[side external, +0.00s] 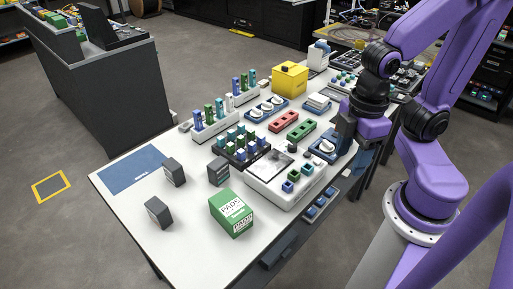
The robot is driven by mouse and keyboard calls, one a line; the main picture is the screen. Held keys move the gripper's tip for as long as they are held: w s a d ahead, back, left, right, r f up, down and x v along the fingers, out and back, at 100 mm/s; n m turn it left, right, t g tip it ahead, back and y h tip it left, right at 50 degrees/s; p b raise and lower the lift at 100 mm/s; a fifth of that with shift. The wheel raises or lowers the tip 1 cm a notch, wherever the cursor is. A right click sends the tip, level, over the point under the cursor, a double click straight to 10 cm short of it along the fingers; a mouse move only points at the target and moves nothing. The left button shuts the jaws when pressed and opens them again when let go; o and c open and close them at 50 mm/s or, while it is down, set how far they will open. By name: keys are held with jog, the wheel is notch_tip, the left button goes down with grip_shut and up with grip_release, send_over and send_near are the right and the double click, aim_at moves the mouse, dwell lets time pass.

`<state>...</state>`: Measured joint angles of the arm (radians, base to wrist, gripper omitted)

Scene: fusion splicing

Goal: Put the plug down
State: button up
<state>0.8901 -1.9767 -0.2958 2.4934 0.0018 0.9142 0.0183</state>
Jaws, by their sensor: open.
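My gripper (342,146) is at the right side of the white table (125,220), pointing down. It is open, and its fingertips are small and partly hidden. Beside it on the left lies a blue tray with a white piece (324,147). I cannot tell which small piece is the plug, and I see nothing held in the gripper.
A green pads box (231,214) and several dark grey blocks (174,172) stand at the front. Racks of coloured tubes (215,125) and a yellow box (290,78) stand behind. A blue mat (134,169) lies at the left.

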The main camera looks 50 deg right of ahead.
jog(key=w+a+m, duration=0.3)
jog(key=w+m, duration=0.5)
jog(key=w, duration=0.3)
jog(key=m, duration=2.1)
send_over(252, 143)
notch_tip(252, 143, down, 5)
notch_tip(252, 143, down, 17)
jog(key=shift+r, duration=0.1)
jog(key=shift+c, duration=0.3)
grip_shut()
